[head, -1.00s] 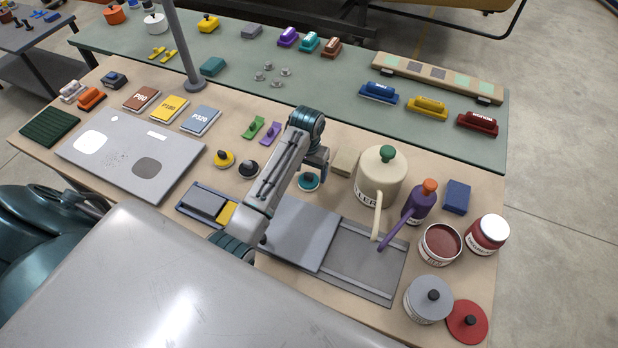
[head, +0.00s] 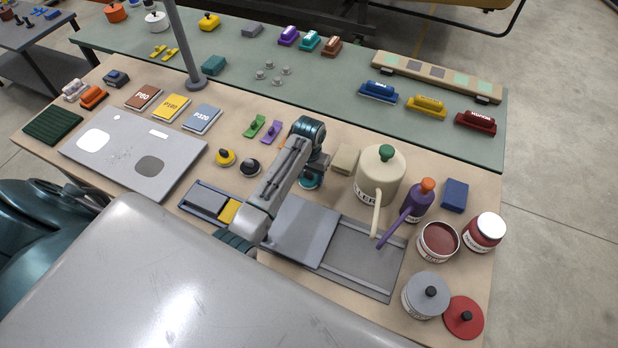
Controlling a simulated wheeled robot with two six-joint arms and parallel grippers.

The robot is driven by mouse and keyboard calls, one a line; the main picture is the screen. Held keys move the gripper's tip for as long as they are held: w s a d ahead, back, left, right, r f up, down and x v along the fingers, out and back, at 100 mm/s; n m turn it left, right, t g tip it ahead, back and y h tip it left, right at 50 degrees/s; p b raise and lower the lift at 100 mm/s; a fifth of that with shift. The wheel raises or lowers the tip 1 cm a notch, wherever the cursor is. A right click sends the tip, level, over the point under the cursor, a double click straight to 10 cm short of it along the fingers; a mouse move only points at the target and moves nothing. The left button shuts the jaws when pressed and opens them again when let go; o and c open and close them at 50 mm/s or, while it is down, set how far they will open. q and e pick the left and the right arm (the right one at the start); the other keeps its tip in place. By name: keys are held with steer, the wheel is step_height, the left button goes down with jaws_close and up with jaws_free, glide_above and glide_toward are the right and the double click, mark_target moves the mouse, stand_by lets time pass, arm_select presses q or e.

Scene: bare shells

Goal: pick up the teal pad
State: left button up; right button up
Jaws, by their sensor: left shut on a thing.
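The teal pad (head: 308,182) is a small round pad on the wooden bench top, right of the yellow and black round pads. My left arm reaches over the bench from the lower left, and its gripper (head: 311,173) points down onto the teal pad. The gripper is shut on it. The fingertips are mostly hidden by the wrist and the pad's upper part is covered. I cannot tell any gap between pad and bench. My right gripper is not in view.
A yellow round pad (head: 225,157) and a black one (head: 250,167) sit to the left. A beige block (head: 345,159) and a cream watering can (head: 381,172) stand close on the right. A grey plate (head: 303,232) lies in front. A post (head: 184,45) rises behind.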

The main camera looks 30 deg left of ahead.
arm_select(q)
steer(key=shift+r+b, duration=0.4)
steer(key=shift+r, duration=0.1)
step_height(320, 180, up, 2)
steer(key=shift+r+b, duration=0.15)
steer(key=shift+b, duration=0.75)
steer(key=s+b, duration=0.1)
steer(key=s, duration=0.2)
steer(key=s+d+b, duration=0.1)
steer(key=s, duration=0.2)
steer(key=s+d+b, duration=0.1)
steer(key=s, duration=0.2)
steer(key=shift+s+d+r, duration=0.25)
steer(key=shift+s+r, duration=0.05)
steer(key=shift+r, duration=0.05)
steer(key=s, duration=0.2)
steer(key=s+d+p, duration=0.1)
steer(key=s+r, duration=0.1)
steer(key=s, duration=0.1)
steer(key=shift+s+d, duration=0.2)
steer(key=shift+s, duration=0.3)
steer(key=shift+o, duration=0.6)
